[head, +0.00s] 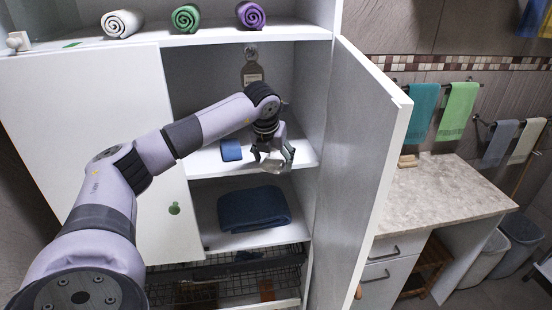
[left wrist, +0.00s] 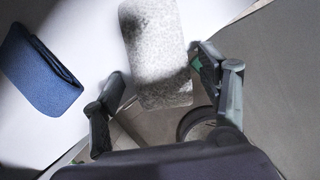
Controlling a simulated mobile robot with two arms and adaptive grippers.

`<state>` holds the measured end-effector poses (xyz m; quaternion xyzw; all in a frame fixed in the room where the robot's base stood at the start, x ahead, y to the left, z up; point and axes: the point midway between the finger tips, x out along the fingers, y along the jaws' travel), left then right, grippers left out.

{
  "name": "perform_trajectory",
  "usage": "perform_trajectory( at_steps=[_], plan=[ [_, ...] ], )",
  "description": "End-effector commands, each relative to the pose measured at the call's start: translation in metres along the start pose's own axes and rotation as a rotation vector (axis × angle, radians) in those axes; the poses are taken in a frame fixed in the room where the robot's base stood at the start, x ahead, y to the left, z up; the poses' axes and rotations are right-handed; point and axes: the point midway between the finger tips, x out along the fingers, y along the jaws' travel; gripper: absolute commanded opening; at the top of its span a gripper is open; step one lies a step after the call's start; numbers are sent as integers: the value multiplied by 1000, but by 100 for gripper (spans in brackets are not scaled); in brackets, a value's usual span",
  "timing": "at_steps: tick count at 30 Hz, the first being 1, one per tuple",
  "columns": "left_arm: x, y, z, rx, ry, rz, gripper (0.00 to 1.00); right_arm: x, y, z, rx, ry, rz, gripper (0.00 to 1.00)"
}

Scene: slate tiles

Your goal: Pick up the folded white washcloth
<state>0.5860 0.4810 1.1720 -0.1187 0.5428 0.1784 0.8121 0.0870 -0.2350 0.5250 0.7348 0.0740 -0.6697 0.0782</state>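The folded white washcloth (left wrist: 158,50) looks pale and speckled in the left wrist view, with its near end between my two fingers. In the head view the washcloth (head: 270,165) is partly hidden by the gripper, at the front right of the cabinet's middle shelf (head: 205,162). My left gripper (head: 272,153) is open, with one finger on each side of the cloth. In the left wrist view narrow gaps seem to show between the cloth and the fingers of the gripper (left wrist: 158,78). My right gripper is not in view.
A folded blue cloth (head: 231,150) lies left of the gripper, also in the wrist view (left wrist: 40,70). The open right door (head: 362,170) stands close on the right. A larger dark blue towel (head: 254,208) is on the shelf below. Rolled towels (head: 186,18) lie on top.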

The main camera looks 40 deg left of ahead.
Motion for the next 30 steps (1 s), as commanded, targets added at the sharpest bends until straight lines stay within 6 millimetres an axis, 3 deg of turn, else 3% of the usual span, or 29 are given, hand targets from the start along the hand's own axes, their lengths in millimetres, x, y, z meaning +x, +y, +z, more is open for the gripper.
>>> perform_trajectory(
  at_steps=[16, 25, 30],
  plan=[
    [0, 0, 0, 0, 0, -1, 29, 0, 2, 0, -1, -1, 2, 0],
    [-5, -1, 3, -1, -3, -2, 28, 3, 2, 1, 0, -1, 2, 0],
    [-28, -2, 13, -1, -6, -5, 28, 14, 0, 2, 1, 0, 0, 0]
  ],
)
